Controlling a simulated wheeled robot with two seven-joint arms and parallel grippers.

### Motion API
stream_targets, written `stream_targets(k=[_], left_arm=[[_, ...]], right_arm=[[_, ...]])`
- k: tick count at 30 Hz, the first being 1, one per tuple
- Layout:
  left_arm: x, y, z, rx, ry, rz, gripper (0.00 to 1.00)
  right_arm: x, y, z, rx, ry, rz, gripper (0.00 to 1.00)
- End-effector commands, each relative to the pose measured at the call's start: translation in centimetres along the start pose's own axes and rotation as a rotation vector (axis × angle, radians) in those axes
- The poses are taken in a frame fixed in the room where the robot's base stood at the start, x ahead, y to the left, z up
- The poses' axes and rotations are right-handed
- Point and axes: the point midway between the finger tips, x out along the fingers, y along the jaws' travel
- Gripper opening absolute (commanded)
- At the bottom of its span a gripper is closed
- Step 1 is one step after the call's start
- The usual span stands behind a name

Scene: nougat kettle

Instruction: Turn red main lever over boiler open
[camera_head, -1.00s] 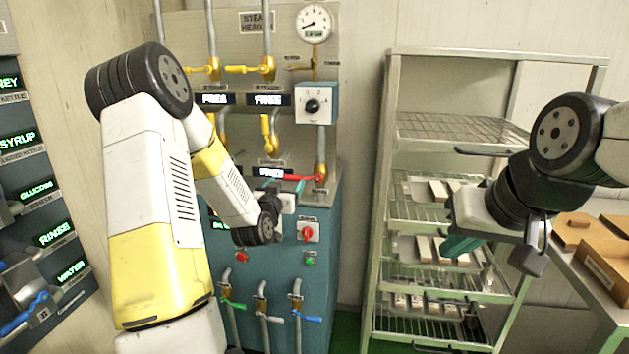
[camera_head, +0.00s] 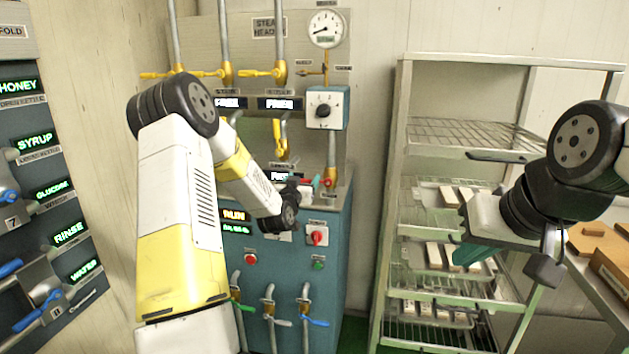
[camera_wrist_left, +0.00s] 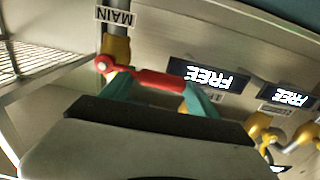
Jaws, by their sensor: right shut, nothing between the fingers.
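The red main lever (camera_wrist_left: 150,79) shows in the left wrist view, under the "MAIN" label, running from its pivot at the pipe toward the right. In the head view only a short red part (camera_head: 328,182) shows beside the vertical pipe; my gripper hides the rest. My left gripper (camera_wrist_left: 160,92) is at the lever, with its two teal fingers apart and the lever spanning the gap between them. I cannot tell whether the fingers touch it. My right gripper (camera_head: 470,252) is shut and empty in front of the rack, far from the lever.
The teal boiler cabinet (camera_head: 282,263) carries a red switch (camera_head: 318,236), buttons and lower valve handles. Yellow valves (camera_head: 280,148) and a gauge (camera_head: 325,29) are above. A dispenser panel (camera_head: 40,165) stands left; a metal rack (camera_head: 398,150) with trays stands right.

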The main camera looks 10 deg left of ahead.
Motion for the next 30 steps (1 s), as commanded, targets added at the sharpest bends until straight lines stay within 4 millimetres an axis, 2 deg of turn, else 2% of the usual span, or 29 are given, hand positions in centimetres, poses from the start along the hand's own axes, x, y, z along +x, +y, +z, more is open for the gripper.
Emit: stream_targets(k=[1,9,10,22,30], left_arm=[[0.0,0.0,0.0,0.000,0.000,0.000,0.57],[0.0,0.0,0.0,0.000,0.000,0.000,0.04],[0.0,0.0,0.0,0.000,0.000,0.000,0.00],[0.0,0.0,-0.3,0.033,0.001,0.000,0.00],[0.0,0.4,-1.6,0.187,0.002,0.002,0.00]], right_arm=[[0.0,0.0,0.0,0.000,0.000,0.000,0.00],[0.0,0.0,0.0,0.000,0.000,0.000,0.00],[0.0,0.0,0.0,0.000,0.000,0.000,0.00],[0.0,0.0,0.0,0.000,0.000,0.000,0.00],[0.0,0.0,0.0,0.000,0.000,0.000,0.00]])
